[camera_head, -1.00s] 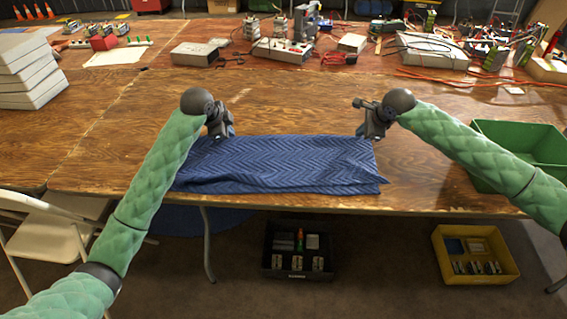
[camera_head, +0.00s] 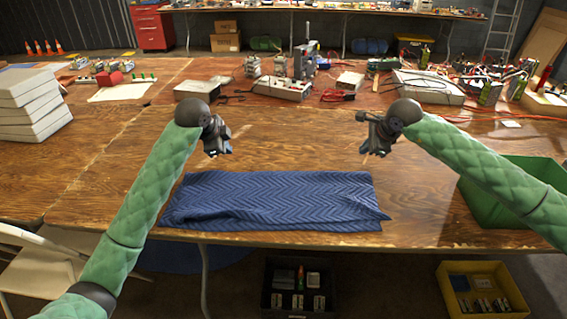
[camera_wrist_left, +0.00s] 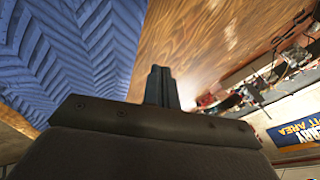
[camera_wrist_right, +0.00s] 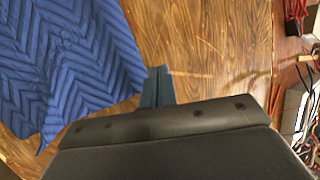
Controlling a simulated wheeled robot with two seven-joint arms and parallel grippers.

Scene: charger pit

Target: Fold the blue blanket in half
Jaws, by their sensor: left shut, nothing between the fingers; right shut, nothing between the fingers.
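The blue blanket (camera_head: 275,203) with a zigzag pattern lies as a long, narrow rectangle along the front edge of the wooden table. Its left end looks a little rumpled, and a corner sticks out at the lower right. My left gripper (camera_head: 218,150) is shut and empty above the table, beyond the blanket's far edge on the left. My right gripper (camera_head: 375,150) is shut and empty, beyond the far right corner. The blanket also shows at the left in the left wrist view (camera_wrist_left: 70,60) and in the right wrist view (camera_wrist_right: 70,65), apart from the shut fingers.
A green bin (camera_head: 490,205) stands at the table's right. White boxes (camera_head: 30,105) are stacked at the left. Chargers and cables, including a power supply (camera_head: 282,88), line the back. A white folding chair (camera_head: 40,265) is at the front left. The table's middle is clear.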

